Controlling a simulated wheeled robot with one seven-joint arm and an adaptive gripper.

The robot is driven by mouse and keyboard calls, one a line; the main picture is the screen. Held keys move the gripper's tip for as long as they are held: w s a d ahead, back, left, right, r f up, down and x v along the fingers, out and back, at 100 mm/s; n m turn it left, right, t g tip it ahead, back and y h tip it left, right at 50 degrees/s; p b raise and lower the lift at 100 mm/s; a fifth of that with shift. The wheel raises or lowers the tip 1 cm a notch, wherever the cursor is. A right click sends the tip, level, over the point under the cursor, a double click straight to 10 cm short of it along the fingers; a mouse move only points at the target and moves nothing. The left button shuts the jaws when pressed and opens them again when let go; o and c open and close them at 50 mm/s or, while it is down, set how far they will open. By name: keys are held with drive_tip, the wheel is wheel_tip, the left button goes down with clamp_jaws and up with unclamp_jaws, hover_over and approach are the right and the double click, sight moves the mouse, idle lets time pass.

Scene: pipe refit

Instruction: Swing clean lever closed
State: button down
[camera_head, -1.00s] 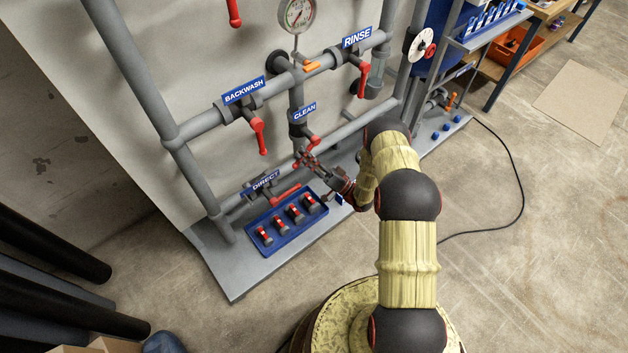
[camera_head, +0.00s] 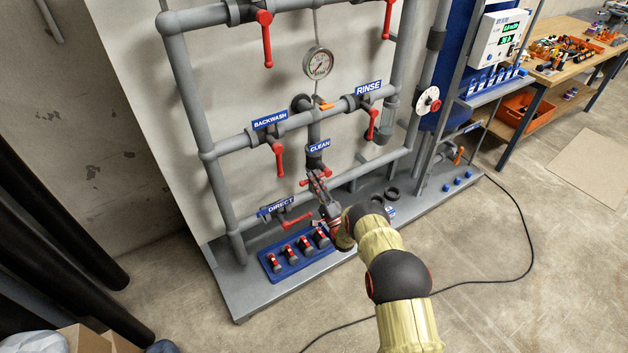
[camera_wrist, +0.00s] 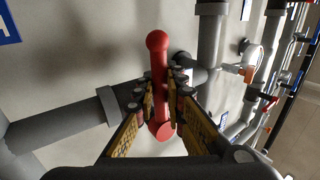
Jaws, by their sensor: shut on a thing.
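The red clean lever (camera_head: 325,171) sits below the blue CLEAN label (camera_head: 319,147) on the middle pipe of the panel. In the wrist view the lever (camera_wrist: 158,65) stands lengthwise between the fingers, its round knob past the fingertips. My gripper (camera_head: 315,180) reaches the lever from below and in front. In the wrist view the gripper (camera_wrist: 160,90) is shut on the lever's shaft. The fingers partly hide the lever in the head view, so its exact angle is hard to tell there.
Red levers of BACKWASH (camera_head: 279,160) and RINSE (camera_head: 372,122) hang down nearby. The DIRECT lever (camera_head: 296,220) lies along its pipe at lower left. A blue tray (camera_head: 275,277) with several red-and-dark parts sits below. A gauge (camera_head: 318,64) is above. Floor at right is mostly clear.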

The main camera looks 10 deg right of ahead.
drive_tip(key=shift+s+f, duration=0.1)
idle(0.3)
drive_tip(key=c, duration=1.8)
unclamp_jaws()
drive_tip(key=shift+c, duration=0.2)
drive_tip(key=v, duration=1.1)
drive_tip(key=shift+s+f, duration=0.2)
drive_tip(key=shift+s, duration=0.15)
drive_tip(key=shift+d, duration=0.1)
